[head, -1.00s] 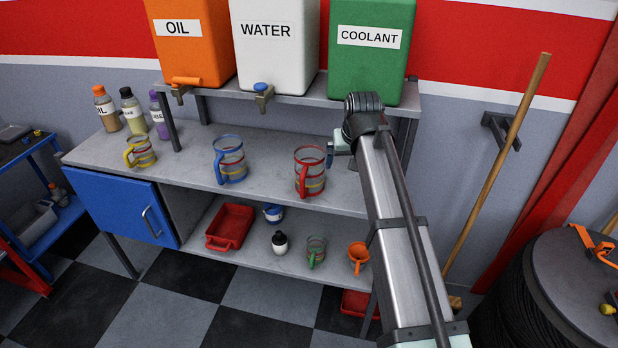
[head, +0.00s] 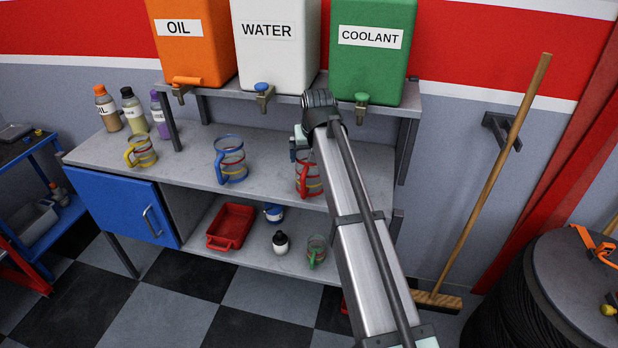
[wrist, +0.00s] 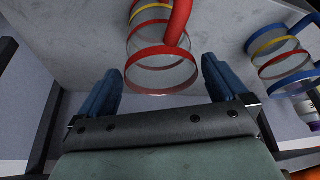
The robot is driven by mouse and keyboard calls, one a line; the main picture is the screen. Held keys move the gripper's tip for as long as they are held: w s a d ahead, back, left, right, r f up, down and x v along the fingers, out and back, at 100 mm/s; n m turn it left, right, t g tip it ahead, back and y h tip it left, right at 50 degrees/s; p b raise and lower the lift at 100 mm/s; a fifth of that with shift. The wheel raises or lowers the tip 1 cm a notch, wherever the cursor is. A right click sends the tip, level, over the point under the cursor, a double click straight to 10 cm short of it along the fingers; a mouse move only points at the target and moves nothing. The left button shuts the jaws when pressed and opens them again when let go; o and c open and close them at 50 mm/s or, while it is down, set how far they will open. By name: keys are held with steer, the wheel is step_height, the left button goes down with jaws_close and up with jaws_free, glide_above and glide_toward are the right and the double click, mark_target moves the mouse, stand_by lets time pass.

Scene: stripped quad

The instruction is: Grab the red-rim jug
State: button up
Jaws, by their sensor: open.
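The red-rim jug (head: 302,182) stands upright on the bench top, its right side hidden behind my arm in the head view. In the wrist view the jug (wrist: 163,52) shows clear glass, red and yellow bands and a red handle, just beyond the space between my fingers. My gripper (wrist: 164,82) is open and empty, with one blue finger on each side of the near rim. In the head view my gripper (head: 297,146) is mostly hidden by my arm, above and behind the jug's visible part.
A blue-rim jug (head: 231,160) stands left of it, also at right in the wrist view (wrist: 286,55). A yellow-rim jug (head: 141,152) is farther left. The shelf with the coolant tank (head: 372,60) and its tap overhangs the bench behind. Bare bench lies between jugs.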

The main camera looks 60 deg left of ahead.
mark_target(308, 176)
steer(key=shift+x, duration=2.85)
steer(key=shift+d, duration=0.15)
steer(key=shift+c, duration=0.4)
steer(key=c, duration=0.9)
steer(key=shift+o, duration=0.2)
steer(key=shift+r, duration=0.1)
